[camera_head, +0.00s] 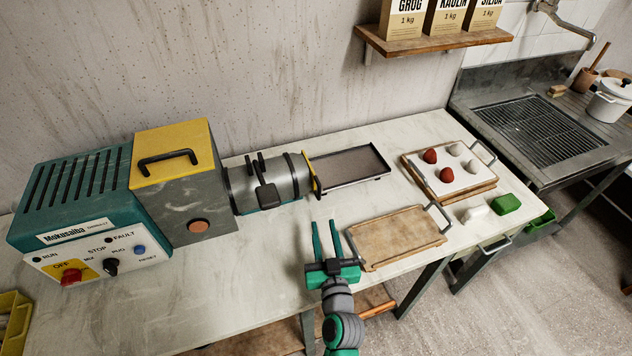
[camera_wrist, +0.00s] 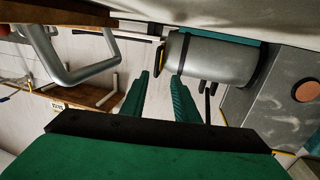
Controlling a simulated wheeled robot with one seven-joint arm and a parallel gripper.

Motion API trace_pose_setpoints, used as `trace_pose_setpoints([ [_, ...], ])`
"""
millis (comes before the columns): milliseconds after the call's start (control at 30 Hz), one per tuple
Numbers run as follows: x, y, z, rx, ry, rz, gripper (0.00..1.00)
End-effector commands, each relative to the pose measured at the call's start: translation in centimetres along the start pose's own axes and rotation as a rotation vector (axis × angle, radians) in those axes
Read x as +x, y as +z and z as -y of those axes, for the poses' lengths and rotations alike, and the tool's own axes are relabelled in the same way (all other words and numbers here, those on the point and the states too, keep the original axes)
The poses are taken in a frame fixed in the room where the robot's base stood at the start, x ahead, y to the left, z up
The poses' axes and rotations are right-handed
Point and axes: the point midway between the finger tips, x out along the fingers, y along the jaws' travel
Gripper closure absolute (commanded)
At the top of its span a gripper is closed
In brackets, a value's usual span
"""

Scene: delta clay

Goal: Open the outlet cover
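The grey pug mill barrel (camera_head: 268,183) extends right from the machine on the table. The outlet cover (camera_head: 313,173), a thin dark plate with a yellow edge, stands across its right end and looks shut against it. In the wrist view the cover (camera_wrist: 160,56) shows edge-on at the end of the barrel (camera_wrist: 210,62). My gripper (camera_head: 323,226) is in front of the barrel's outlet end, apart from the cover. Its two green fingers are open with nothing between them; they also show in the wrist view (camera_wrist: 161,82).
A dark-rimmed tray (camera_head: 378,178) lies right of the outlet. A wooden board with metal handles (camera_head: 396,255) is close to my gripper's right. Another board (camera_head: 490,186) holds several balls. The control box (camera_head: 80,225) stands left. Bare table lies in front of the barrel.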

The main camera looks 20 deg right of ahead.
Motion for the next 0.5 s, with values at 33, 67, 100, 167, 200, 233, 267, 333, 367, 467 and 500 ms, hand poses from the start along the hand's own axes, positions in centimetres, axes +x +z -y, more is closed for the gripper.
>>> trace_pose_setpoints([
  [33,0.7,-0.6,-0.4,-0.003,-0.001,-0.010,0.72],
  [67,1.0,-0.9,-0.5,-0.004,-0.004,-0.013,0.72],
  [100,1.3,-1.2,-0.7,-0.005,-0.007,-0.017,0.72],
  [167,1.7,-1.4,-0.8,-0.006,-0.009,-0.020,0.72],
  [200,1.9,-1.5,-0.8,-0.007,-0.011,-0.022,0.72],
  [233,2.1,-1.6,-0.8,-0.007,-0.012,-0.023,0.72],
  [267,2.3,-1.6,-0.8,-0.008,-0.012,-0.023,0.72],
  [333,2.9,-1.6,-0.7,-0.008,-0.012,-0.023,0.72],
  [367,3.2,-1.6,-0.7,-0.008,-0.012,-0.023,0.72],
  [467,4.7,-1.7,-0.7,-0.009,-0.013,-0.023,0.72],
  [500,5.4,-1.8,-0.7,-0.009,-0.013,-0.024,0.72],
])
